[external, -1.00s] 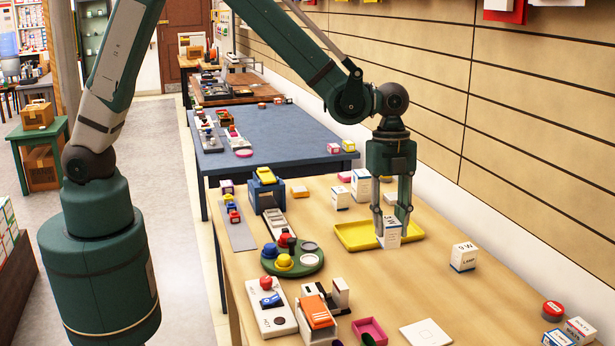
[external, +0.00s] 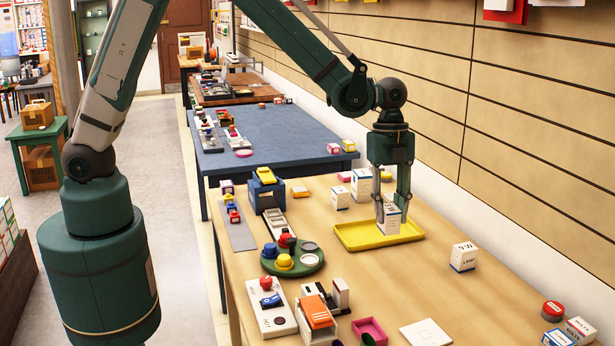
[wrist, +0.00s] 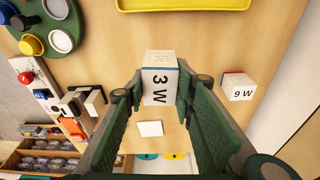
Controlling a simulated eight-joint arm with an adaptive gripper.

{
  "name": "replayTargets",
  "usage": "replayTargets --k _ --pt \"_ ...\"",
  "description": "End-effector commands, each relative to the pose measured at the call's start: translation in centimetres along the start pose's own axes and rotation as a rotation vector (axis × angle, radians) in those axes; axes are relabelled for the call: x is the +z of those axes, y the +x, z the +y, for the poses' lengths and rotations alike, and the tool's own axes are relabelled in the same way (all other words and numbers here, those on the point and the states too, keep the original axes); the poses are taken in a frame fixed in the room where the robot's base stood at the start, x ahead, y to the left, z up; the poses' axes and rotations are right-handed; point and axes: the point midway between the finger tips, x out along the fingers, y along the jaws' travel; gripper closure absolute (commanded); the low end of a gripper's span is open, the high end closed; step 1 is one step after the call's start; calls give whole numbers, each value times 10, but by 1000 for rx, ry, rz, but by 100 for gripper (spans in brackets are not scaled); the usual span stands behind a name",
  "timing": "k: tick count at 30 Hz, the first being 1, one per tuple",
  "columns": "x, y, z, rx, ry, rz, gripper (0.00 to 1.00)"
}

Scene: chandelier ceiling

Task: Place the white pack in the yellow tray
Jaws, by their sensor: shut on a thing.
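A white pack marked "3 W" (wrist: 160,85) is between the fingers of my gripper (wrist: 161,92), which is shut on it. In the external view the pack (external: 391,221) hangs upright below my gripper (external: 391,208), in front of the yellow tray (external: 352,240). The wrist view shows the tray's edge (wrist: 185,8) at the top, apart from the pack, and bare table around the pack. The visible part of the tray is empty.
A white "9 W" lamp box (external: 463,257) stands right of the tray. More white boxes (external: 361,186) stand behind it. A green round stand (external: 293,262) with coloured knobs is at left. A white square (external: 425,333) and pink tray (external: 369,330) lie in front.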

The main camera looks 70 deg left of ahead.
Motion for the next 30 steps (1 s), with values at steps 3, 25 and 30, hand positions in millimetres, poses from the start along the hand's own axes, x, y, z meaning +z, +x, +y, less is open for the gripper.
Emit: replayTargets --k 3,25,30 --pt "32 -6 -11 -3 -20 0 86" --pt "144 -27 -39 -12 -75 1 86" --pt "144 -27 -39 -12 -75 0 86"
